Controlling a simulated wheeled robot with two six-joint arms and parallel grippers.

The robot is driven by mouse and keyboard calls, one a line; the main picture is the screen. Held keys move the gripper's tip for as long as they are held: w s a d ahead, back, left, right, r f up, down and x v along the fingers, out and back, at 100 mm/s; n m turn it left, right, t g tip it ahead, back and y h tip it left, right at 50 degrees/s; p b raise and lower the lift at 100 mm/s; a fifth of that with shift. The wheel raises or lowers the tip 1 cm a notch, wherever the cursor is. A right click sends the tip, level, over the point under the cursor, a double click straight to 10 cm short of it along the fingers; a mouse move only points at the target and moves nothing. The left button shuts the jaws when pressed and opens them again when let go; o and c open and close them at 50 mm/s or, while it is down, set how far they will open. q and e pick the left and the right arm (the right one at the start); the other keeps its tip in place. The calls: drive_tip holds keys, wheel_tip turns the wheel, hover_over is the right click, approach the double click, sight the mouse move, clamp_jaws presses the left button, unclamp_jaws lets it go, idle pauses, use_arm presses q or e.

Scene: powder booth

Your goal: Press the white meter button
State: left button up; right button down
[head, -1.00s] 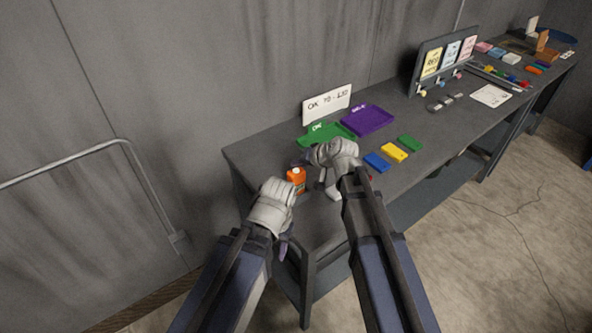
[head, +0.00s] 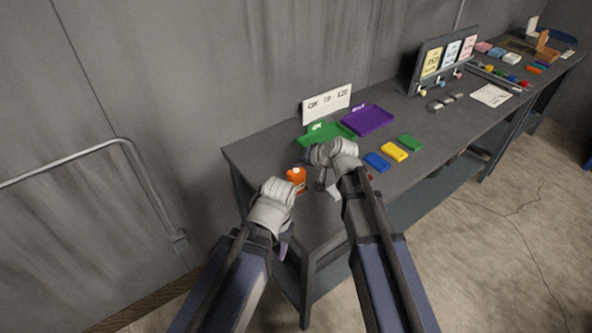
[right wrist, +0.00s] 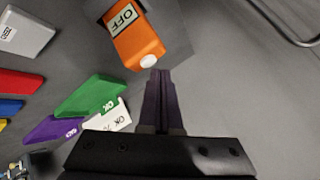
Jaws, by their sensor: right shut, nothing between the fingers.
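The orange meter (head: 297,187) stands near the left end of the table, with its white button (head: 295,171) on top. In the right wrist view the meter (right wrist: 137,45) has a label reading OFF, and the white button (right wrist: 149,61) is at its near end. My right gripper (right wrist: 160,73) is shut and empty, its dark fingertips right beside the button; I cannot tell whether they touch it. In the head view its fingers are mostly hidden behind its own wrist. My left gripper (head: 286,246) is low in front of the table edge; its finger opening is unclear.
A green tray (head: 318,141), a purple tray (head: 370,122) and a white sign (head: 327,104) stand behind my right gripper. Blue (head: 377,162), yellow (head: 395,152) and green (head: 410,142) blocks lie to its right. A grey block (head: 333,191) lies beneath it.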

sight(298, 173)
drive_tip(key=shift+f, duration=0.35)
drive_tip(key=shift+f+b, duration=0.15)
drive_tip(key=shift+b, duration=0.2)
idle(0.3)
drive_tip(key=shift+r+p, duration=0.6)
drive_tip(key=shift+r, duration=0.05)
wheel_tip(298, 173, up, 6)
drive_tip(key=p, duration=0.6)
